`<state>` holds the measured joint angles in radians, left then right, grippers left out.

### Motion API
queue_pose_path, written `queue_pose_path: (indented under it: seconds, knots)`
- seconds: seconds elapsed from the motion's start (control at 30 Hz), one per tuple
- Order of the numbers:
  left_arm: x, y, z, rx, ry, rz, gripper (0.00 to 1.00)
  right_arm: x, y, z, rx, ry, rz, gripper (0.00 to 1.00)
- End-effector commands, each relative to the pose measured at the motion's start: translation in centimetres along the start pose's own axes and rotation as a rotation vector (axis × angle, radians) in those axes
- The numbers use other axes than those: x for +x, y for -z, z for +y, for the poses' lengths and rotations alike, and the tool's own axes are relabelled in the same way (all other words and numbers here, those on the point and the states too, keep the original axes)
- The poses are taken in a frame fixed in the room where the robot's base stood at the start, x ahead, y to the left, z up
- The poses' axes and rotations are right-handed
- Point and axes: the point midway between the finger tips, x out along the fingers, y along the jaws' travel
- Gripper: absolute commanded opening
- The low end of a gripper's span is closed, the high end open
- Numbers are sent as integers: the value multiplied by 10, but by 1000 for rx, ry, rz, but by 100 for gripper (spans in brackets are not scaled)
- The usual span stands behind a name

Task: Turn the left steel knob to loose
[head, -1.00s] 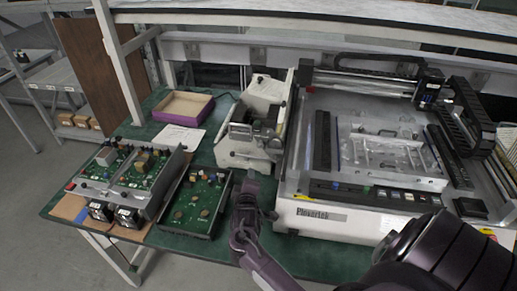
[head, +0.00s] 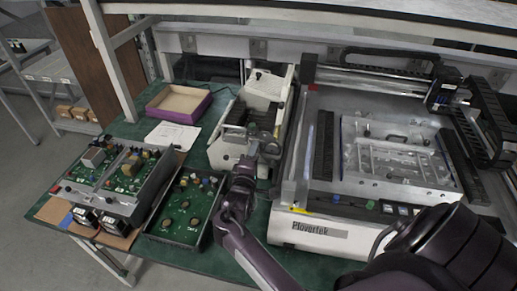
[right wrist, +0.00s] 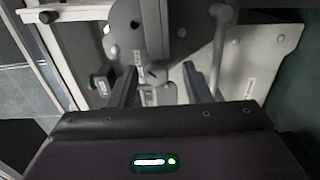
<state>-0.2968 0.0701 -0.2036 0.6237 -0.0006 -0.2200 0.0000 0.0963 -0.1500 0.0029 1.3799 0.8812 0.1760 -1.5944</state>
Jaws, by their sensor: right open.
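The small white machine (head: 232,140) with grey metal parts stands mid-table. My right gripper (head: 256,150) reaches its front edge, and its tips are hard to separate from the metal there. In the right wrist view, a small round steel knob (right wrist: 156,72) lies between the two spread fingers of the right gripper (right wrist: 160,78), which is open and holds nothing. A steel lever with a rounded end (right wrist: 221,14) stands to the right of it. Whether the knob between the fingers is the left one cannot be told. My left gripper is out of view.
A large Plovertek machine (head: 310,230) stands close on the right. An open circuit box (head: 185,210) and another electronics unit (head: 110,180) are at the left. A purple-sided tray (head: 180,103) and a paper sheet (head: 172,135) lie behind them.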

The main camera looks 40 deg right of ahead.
Motion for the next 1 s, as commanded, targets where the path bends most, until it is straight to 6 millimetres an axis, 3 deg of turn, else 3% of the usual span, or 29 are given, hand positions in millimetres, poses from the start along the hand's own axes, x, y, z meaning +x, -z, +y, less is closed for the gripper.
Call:
queue_pose_path:
  seconds: [0.27,0.6,0.77,1.0]
  knots:
    - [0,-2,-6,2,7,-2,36,-1,1,0,0,1,1,44]
    - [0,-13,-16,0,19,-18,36,0,0,0,0,0,0,0]
    - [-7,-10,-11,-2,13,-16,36,0,0,4,-27,0,0,0]
    - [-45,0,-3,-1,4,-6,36,1,1,9,-271,-1,1,0]
